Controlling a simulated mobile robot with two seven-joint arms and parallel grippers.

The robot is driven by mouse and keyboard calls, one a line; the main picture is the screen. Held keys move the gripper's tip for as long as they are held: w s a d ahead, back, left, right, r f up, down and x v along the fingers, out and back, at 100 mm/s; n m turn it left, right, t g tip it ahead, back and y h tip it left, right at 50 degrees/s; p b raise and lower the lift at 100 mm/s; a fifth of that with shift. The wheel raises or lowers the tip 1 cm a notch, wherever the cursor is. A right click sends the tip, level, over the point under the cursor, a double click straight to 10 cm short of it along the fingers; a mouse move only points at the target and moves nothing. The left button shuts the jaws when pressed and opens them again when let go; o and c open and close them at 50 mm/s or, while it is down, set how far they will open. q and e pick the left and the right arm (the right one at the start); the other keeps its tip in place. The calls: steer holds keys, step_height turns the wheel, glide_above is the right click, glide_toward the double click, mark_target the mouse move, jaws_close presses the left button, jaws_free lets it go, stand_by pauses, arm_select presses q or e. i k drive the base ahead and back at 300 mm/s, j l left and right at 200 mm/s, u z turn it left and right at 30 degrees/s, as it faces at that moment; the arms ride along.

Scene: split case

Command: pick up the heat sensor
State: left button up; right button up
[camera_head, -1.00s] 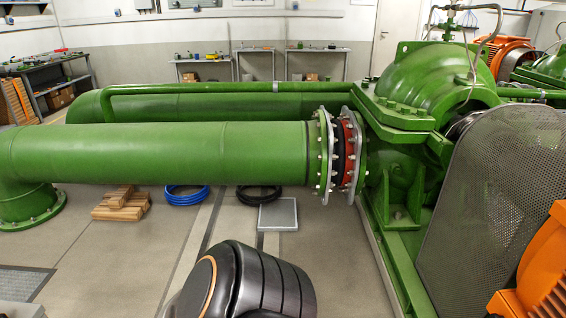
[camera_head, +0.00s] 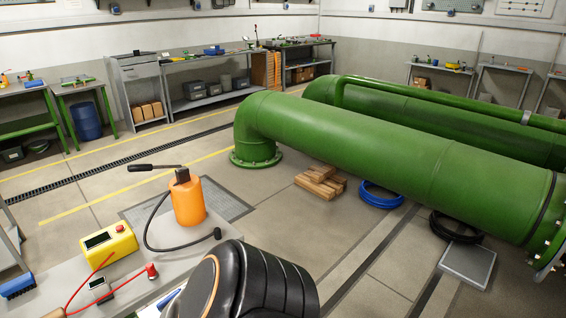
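No object here is clearly identifiable as the heat sensor. Two devices on the grey table at the lower left have displays. One is a yellow box (camera_head: 108,246) with a dark screen and a red button. The other is a small grey handheld device (camera_head: 101,289) with a screen, close in front of the yellow box. Red cables run beside them, and a red-capped piece (camera_head: 151,271) lies to the right of the small device. Neither of my grippers is in view. A black rounded part of my own body covers the bottom middle and hides part of the table.
An orange hand pump (camera_head: 188,203) with a black lever and hose stands at the grey table's (camera_head: 172,262) back edge. A blue brush-like item (camera_head: 17,285) lies at its left end. Green pipes (camera_head: 370,150) fill the right side. Open floor lies between table and back workbenches.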

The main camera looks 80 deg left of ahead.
mark_target(98, 288)
steer(key=u, duration=4)
